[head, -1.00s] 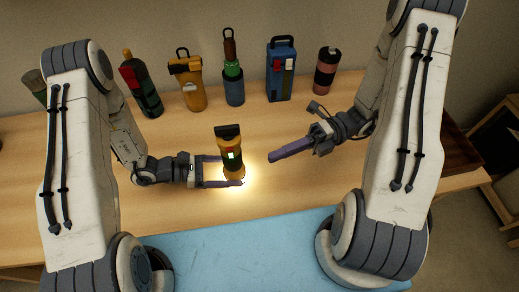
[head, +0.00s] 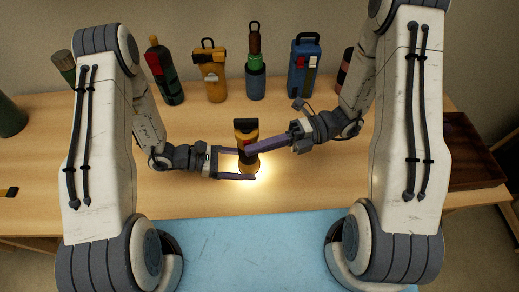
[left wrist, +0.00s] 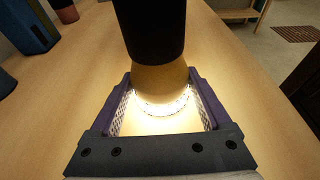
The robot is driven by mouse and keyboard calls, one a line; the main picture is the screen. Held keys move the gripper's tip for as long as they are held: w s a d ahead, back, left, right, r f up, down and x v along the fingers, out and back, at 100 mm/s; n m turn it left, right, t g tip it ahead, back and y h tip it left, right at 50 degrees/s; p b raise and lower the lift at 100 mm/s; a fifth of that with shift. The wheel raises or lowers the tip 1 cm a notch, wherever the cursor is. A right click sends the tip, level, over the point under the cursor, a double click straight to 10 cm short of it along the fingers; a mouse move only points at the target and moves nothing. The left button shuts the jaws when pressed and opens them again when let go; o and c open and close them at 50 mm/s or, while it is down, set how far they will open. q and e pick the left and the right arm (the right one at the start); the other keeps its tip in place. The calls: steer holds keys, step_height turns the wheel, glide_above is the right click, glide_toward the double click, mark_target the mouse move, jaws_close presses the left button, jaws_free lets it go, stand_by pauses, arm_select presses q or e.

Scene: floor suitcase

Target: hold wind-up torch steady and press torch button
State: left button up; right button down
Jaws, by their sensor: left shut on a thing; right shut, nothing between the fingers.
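The wind-up torch (head: 246,132) stands upright on the wooden table, dark on top with a yellow body and a small red patch. Light glows on the table around its base. My left gripper (head: 243,167) is shut on the torch low down, one finger on each side. In the left wrist view the torch (left wrist: 158,75) rises between the two fingers (left wrist: 162,105), with its lit ring below. My right gripper (head: 252,149) is shut and empty; its fingertips are at the front of the torch, partly covering its middle. I cannot tell whether they touch the button, which is hidden.
A dark wooden tray (head: 478,150) is at the right. A blue mat (head: 250,245) lies in front.

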steer(key=shift+w, duration=0.95)
steer(key=s, duration=0.4)
steer(key=v, duration=0.9)
steer(key=shift+d, duration=0.45)
